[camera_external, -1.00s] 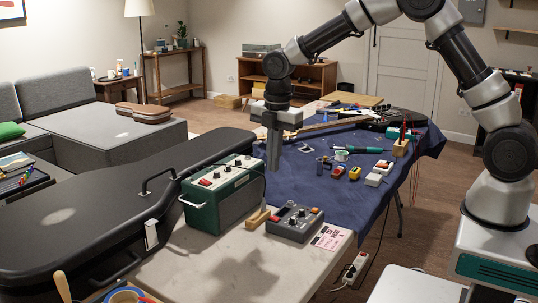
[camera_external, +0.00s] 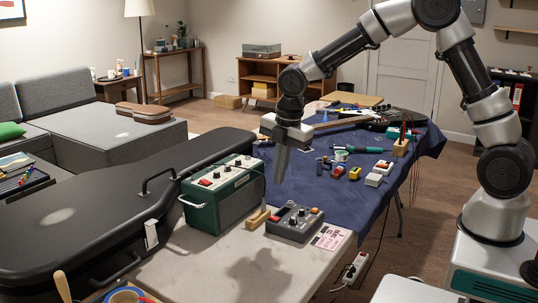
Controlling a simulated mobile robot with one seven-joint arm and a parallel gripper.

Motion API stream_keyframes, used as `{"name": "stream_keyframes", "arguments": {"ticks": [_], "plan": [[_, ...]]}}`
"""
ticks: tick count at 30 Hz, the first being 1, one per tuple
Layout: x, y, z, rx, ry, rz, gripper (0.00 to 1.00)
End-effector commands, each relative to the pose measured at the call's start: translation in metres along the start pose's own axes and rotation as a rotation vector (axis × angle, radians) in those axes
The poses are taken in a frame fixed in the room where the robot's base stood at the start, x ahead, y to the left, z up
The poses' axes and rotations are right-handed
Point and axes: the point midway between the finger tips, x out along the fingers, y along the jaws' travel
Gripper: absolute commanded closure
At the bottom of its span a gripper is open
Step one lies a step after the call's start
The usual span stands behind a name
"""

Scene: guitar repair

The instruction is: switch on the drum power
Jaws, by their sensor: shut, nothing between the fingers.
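A dark grey control box (camera_external: 294,223) with knobs and a red button sits at the front edge of the blue cloth. It may be the drum unit, but its label is too small to read. A green amplifier (camera_external: 222,194) with a red switch on its top panel stands to its left. My gripper (camera_external: 279,182) is shut and empty, pointing down and tilted a little. In the picture its tips are above and behind the grey box and right of the amplifier, apart from the box.
A long black guitar case (camera_external: 100,210) lies at the left. A wooden block (camera_external: 256,217) stands between amplifier and box. A pink card (camera_external: 328,236) lies right of the box. Small pedals (camera_external: 355,173) and tools lie on the blue cloth (camera_external: 320,195). A white power strip (camera_external: 354,267) hangs below the table.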

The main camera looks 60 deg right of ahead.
Motion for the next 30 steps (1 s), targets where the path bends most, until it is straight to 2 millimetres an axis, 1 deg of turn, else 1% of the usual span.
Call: {"name": "stream_keyframes", "arguments": {"ticks": [1,6,12,15,21,30], "plan": [[0.015,-0.001,0.0,-0.002,0.0,-0.003,1.0],[0.052,-0.001,-0.001,-0.001,0.001,-0.003,1.0],[0.088,-0.001,-0.001,-0.002,0.0,-0.002,1.0],[0.099,-0.001,0.0,-0.001,0.0,-0.001,1.0],[0.107,0.0,0.0,0.0,0.0,0.0,1.0],[0.107,0.0,0.0,0.0,0.0,0.0,1.0]]}}
